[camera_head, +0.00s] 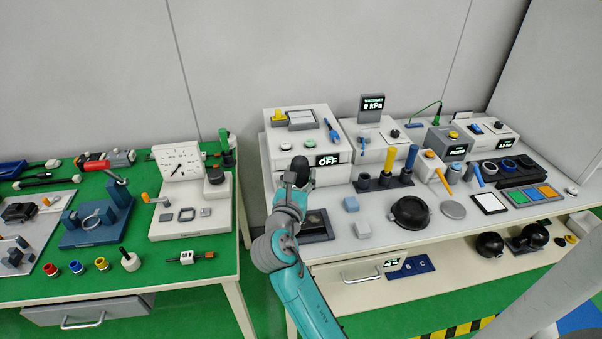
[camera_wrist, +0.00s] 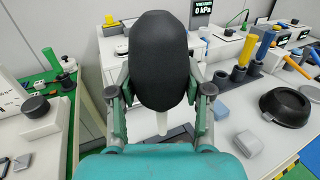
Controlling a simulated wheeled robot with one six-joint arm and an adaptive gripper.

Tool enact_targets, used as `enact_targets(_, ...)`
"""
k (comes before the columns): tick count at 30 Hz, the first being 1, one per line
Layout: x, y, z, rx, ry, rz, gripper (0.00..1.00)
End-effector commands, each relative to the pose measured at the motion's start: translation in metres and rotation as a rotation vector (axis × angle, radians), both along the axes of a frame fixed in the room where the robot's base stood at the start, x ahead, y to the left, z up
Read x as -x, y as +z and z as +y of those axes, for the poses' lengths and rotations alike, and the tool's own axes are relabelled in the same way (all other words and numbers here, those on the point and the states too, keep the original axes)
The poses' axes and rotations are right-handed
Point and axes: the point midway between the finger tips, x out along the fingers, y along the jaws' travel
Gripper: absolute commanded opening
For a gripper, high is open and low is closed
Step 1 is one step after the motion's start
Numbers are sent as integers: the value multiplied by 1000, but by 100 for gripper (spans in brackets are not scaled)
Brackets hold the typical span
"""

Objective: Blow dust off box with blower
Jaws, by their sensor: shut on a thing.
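My gripper (camera_wrist: 162,92) is shut on a black blower bulb (camera_wrist: 158,50), with one finger on each side. A pale nozzle (camera_wrist: 162,123) points down below the bulb in the wrist view. In the head view my gripper (camera_head: 294,190) and the bulb (camera_head: 300,168) are above the left front of the white table. A dark, shallow, framed box (camera_head: 329,233) lies on that table just right of my arm. The arm hides its left part. I cannot make out dust on it. The blower appears raised clear of the tabletop.
A white device with an OFF display (camera_head: 328,160) stands behind my gripper. Pale blocks (camera_head: 362,230), a black round dish (camera_head: 411,212) and a holder with coloured tubes (camera_head: 385,181) stand to the right. A green table (camera_head: 200,266) with a dial gauge (camera_head: 180,163) is on the left.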

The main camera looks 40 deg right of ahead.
Motion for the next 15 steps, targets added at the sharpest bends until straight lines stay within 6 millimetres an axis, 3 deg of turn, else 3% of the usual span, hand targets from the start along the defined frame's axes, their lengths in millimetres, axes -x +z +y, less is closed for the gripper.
enact_targets(15, 0, -41, 0, 1, 1, 1, 11)
